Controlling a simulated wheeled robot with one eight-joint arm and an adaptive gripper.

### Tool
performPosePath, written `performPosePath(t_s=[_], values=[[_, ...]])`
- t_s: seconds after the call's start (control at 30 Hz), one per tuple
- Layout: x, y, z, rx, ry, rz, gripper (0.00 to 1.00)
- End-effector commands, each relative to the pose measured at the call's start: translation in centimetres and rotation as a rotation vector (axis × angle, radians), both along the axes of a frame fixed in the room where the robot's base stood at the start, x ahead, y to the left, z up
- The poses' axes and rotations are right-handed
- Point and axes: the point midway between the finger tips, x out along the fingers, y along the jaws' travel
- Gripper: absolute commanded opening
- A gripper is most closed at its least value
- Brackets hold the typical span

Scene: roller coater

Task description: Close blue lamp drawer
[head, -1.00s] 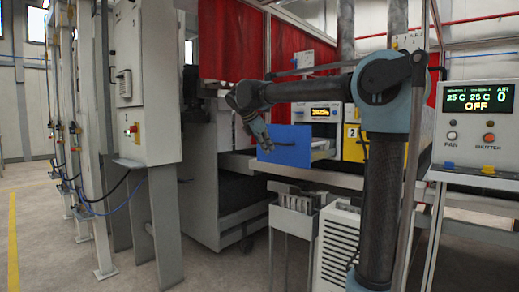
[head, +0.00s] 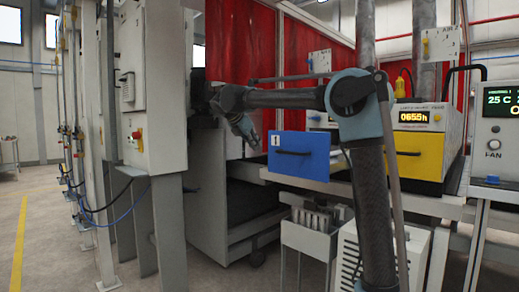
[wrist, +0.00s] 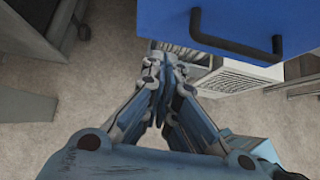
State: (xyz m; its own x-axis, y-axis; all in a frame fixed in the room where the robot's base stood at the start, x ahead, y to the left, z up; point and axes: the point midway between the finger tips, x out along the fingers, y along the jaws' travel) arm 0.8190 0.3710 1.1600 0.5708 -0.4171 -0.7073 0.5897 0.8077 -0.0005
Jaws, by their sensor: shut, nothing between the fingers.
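The blue drawer front (head: 298,155) carries a "1" label and a black handle (head: 293,152). It stands out from the unit behind it, so the drawer is open. My gripper (head: 252,141) is just left of the blue front in the head view, with its fingers pointing down. In the wrist view my gripper (wrist: 166,82) has its fingers together and empty. The blue drawer (wrist: 270,18) and its handle (wrist: 235,42) are at the upper right there, apart from the fingertips. Most of the drawer's inside is hidden.
A yellow unit (head: 416,155) with a display stands right of the blue drawer. Below are a grey bin (head: 306,240) and a white louvred box (head: 400,255). A tall grey cabinet (head: 155,95) stands at the left. Open floor (head: 60,215) lies at the far left.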

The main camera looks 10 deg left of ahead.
Motion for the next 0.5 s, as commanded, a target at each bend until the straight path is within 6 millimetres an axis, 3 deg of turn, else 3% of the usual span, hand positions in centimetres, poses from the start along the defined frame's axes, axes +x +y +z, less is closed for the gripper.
performPosePath(t_s=[0.5], values=[[5.1,-3.5,-5.8,0.000,0.000,0.003,0.00]])
